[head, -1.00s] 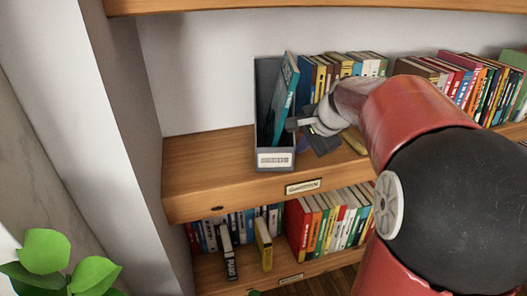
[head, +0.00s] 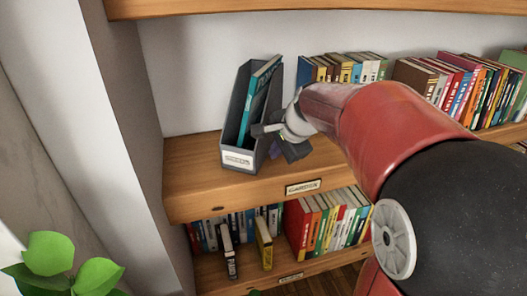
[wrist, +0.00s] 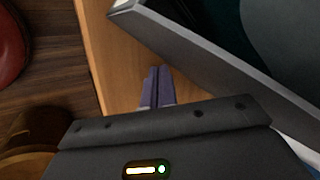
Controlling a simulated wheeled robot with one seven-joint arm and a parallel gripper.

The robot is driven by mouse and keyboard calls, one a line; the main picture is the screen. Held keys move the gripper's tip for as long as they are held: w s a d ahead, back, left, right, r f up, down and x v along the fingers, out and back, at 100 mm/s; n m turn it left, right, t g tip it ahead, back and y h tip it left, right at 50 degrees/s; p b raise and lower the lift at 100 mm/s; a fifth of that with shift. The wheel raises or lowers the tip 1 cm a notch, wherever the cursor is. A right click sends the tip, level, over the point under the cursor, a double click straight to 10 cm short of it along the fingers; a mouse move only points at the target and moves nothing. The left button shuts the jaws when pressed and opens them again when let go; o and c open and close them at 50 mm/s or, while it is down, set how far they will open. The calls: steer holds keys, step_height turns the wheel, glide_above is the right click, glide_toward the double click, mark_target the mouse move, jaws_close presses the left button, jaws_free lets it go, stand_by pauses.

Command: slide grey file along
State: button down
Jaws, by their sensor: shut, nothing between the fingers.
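The grey file (head: 238,161) is an upright open holder with a white label on its front, near the left end of the wooden shelf. It stands turned at an angle, with a teal book (head: 258,100) leaning inside. My gripper (head: 275,148) is low at the file's right side in the head view. In the wrist view, its purple fingers (wrist: 158,87) are shut together with nothing between them, next to the file's grey wall (wrist: 205,48). I cannot tell whether they touch it.
The shelf (head: 190,160) is bare left of the file, up to the side wall. Rows of books (head: 345,68) stand behind and to the right. A lower shelf holds more books (head: 325,220). A green plant (head: 60,262) is at lower left.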

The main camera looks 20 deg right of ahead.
mark_target(230, 158)
steer(key=shift+s+a+p, duration=0.1)
steer(key=shift+a+p, duration=0.2)
steer(key=shift+a, duration=1.4)
steer(key=shift+a, duration=0.15)
steer(key=shift+s+a+p, duration=0.1)
steer(key=shift+a+p, duration=0.75)
steer(key=shift+a, duration=2.75)
steer(key=shift+a, duration=0.25)
steer(key=shift+a, duration=0.5)
steer(key=shift+s+a, duration=0.1)
steer(key=shift+a, duration=2.85)
steer(key=shift+d, duration=1.8)
